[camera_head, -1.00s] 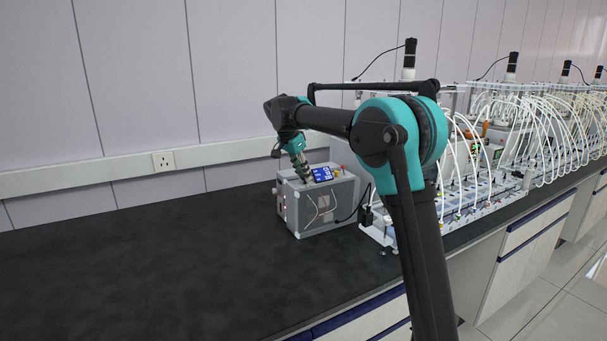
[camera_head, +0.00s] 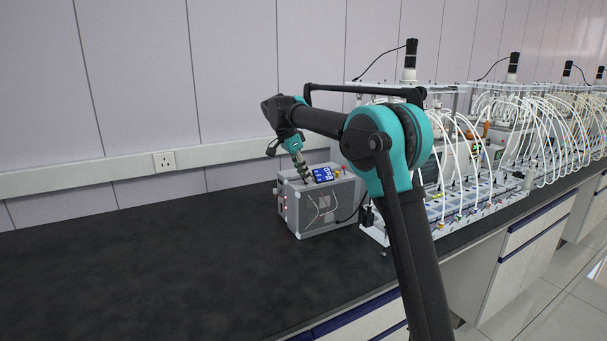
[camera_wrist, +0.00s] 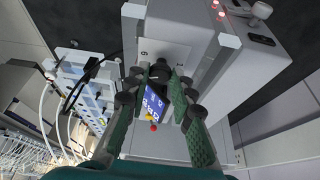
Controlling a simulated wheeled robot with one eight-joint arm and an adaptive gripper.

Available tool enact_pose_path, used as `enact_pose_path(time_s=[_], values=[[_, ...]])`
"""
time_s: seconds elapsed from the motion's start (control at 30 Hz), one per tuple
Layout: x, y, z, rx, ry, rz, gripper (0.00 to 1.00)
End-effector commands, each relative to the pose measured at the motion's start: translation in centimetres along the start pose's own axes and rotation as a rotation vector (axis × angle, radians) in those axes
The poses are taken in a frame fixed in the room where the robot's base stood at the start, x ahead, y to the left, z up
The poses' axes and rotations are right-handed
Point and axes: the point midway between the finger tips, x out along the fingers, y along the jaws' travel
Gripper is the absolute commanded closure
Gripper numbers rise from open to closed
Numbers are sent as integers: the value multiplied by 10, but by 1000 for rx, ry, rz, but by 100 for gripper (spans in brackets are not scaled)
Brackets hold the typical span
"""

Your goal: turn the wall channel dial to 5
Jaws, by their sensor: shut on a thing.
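The control box (camera_head: 335,212) is a grey case on the black bench, with a lit blue screen (camera_head: 323,174) on its sloped top. In the wrist view the box (camera_wrist: 185,28) fills the upper middle, and the screen (camera_wrist: 153,105) shows between my fingers. My gripper (camera_head: 306,180) reaches down to the panel beside the screen. In the wrist view my gripper (camera_wrist: 163,72) is shut on a small dark dial (camera_wrist: 164,68).
A rack of reactors with white tubes (camera_head: 460,165) stands right of the box. A red knob (camera_wrist: 153,127) and a yellow one (camera_wrist: 149,117) are near the screen. The bench (camera_head: 150,270) is clear to the left. A wall socket (camera_head: 164,162) is behind.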

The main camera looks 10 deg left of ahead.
Motion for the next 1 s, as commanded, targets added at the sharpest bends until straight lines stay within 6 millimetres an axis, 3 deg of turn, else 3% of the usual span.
enact_pose_path(time_s=[0.03, 0.2, 0.57, 0.77, 1.0], values=[[0, 0, 1, -1, -3, 2, 74], [0, 0, 1, -1, -2, 1, 56], [-5, 0, 0, -1, -1, 0, 56], [-35, 0, 0, -2, -1, 0, 56], [-85, 0, 1, -2, -1, 0, 56]])
